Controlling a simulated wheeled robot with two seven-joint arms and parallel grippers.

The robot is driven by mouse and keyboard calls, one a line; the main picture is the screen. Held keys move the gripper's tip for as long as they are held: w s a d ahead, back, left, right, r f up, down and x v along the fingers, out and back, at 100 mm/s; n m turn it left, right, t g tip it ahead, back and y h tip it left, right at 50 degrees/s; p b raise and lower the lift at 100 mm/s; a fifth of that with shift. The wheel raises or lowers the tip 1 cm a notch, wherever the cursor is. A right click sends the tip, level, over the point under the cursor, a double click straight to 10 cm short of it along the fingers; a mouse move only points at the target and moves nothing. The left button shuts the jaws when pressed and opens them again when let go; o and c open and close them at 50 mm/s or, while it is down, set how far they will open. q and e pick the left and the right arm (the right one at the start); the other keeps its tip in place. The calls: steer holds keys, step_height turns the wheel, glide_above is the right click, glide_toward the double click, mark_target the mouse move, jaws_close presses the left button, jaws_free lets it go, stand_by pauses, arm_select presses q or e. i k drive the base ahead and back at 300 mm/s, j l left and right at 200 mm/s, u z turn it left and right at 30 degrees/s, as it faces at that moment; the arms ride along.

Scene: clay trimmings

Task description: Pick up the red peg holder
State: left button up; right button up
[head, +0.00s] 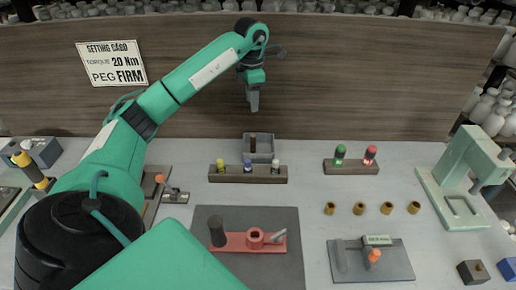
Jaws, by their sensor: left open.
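A red flat fixture (238,242) lies on a dark grey mat (282,220) at lower centre. It has a dark upright cylinder at its left, a round red socket near its right and a metal handle. A peg with a red top (370,153) stands in a brown block (350,167) at centre right, beside a green-topped peg (340,153). I cannot tell which of these is the red peg holder. My left gripper (253,104) is open and empty, pointing down in front of the wood back panel, high above the table and apart from both. My right gripper is not in view.
A brown rack (246,180) holds yellow, blue and white-topped pegs, with a grey bin (246,148) behind. Several brass bushings (358,208) stand right. A grey plate with an orange knob (373,257) lies lower right; a pale green press (462,170) stands far right.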

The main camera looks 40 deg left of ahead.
mark_target(255, 241)
steer(key=k+l, duration=0.5)
steer(key=l, duration=0.15)
steer(key=k+l, duration=0.5)
steer(key=l, duration=0.15)
steer(key=k+l, duration=0.55)
steer(key=l, duration=0.1)
